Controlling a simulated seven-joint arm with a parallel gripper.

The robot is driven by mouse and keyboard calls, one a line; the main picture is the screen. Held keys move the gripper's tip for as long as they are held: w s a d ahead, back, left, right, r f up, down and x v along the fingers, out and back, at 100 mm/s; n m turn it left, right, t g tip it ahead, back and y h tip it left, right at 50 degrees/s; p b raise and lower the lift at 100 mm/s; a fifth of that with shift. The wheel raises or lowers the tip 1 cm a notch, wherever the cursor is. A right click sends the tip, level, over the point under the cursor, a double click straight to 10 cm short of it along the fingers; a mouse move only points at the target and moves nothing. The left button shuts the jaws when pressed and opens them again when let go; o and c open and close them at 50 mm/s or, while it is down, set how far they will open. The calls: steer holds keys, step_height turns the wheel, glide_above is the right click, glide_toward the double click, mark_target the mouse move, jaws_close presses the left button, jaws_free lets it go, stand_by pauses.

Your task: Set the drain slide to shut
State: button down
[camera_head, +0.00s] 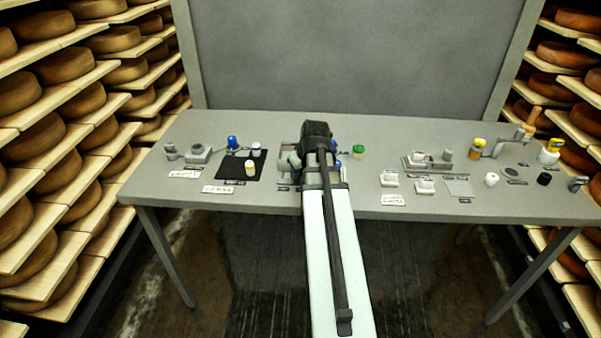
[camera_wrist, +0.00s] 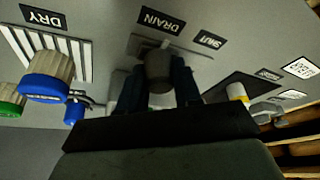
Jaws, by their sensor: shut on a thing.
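The drain slide's grey round knob (camera_wrist: 159,66) sits between the dark fingers of my gripper (camera_wrist: 158,84) in the wrist view. The fingers are shut on it. The knob appears nearer the DRAIN label. In the head view my arm and wrist cover the slide, and the fingertips are hidden.
A blue-capped jar (camera_wrist: 48,80) stands near a DRY label (camera_wrist: 45,16) and a striped rack (camera_wrist: 72,52). A green-capped jar (camera_head: 358,150) stands right of my wrist. Cheese shelves flank the table.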

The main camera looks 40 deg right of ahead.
mark_target(285, 178)
steer(key=shift+w+a, duration=1.55)
steer(key=shift+w, duration=0.05)
steer(key=c, duration=0.8)
jaws_free()
steer(key=v, duration=1.4)
